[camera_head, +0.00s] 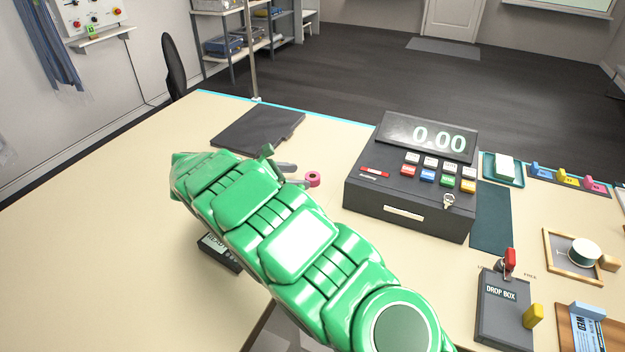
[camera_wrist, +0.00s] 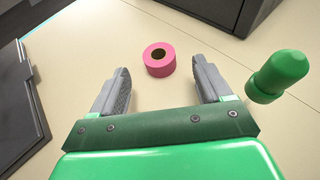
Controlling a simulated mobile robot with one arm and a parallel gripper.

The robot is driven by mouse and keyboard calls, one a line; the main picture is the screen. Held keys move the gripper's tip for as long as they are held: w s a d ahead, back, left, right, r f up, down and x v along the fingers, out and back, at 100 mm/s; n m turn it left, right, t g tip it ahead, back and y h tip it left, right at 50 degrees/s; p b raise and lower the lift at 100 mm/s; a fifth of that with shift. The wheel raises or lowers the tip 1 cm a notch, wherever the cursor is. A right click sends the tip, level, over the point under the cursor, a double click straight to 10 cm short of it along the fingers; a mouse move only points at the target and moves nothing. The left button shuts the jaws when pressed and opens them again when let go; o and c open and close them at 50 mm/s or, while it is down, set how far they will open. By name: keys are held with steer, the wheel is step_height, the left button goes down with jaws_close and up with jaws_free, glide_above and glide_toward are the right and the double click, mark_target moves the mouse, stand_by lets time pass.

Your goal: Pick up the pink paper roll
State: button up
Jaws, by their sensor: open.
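The pink paper roll (camera_head: 313,180) lies on the cream counter in the head view, just left of the cash register. In the wrist view the pink paper roll (camera_wrist: 159,60) lies flat with its dark core hole facing up. My gripper (camera_wrist: 160,75) is open, with its two grey fingers spread apart. The roll is between the lines of the fingers and slightly beyond their tips, with nothing held. In the head view my green arm reaches across the counter, and my gripper (camera_head: 290,174) is partly hidden behind it, close to the roll.
The black cash register (camera_head: 410,215) stands right of the roll. A dark flat board (camera_head: 258,130) lies behind my gripper. A small dark device (camera_head: 218,252) is partly hidden under my arm. A drop box (camera_head: 503,310) stands at front right. The counter's left side (camera_head: 110,240) is clear.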

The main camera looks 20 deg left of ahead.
mark_target(309, 176)
steer(key=shift+x, duration=2.6)
steer(key=shift+a+f, duration=0.1)
steer(key=shift+f, duration=0.05)
steer(key=shift+c, duration=0.2)
steer(key=c, duration=1.1)
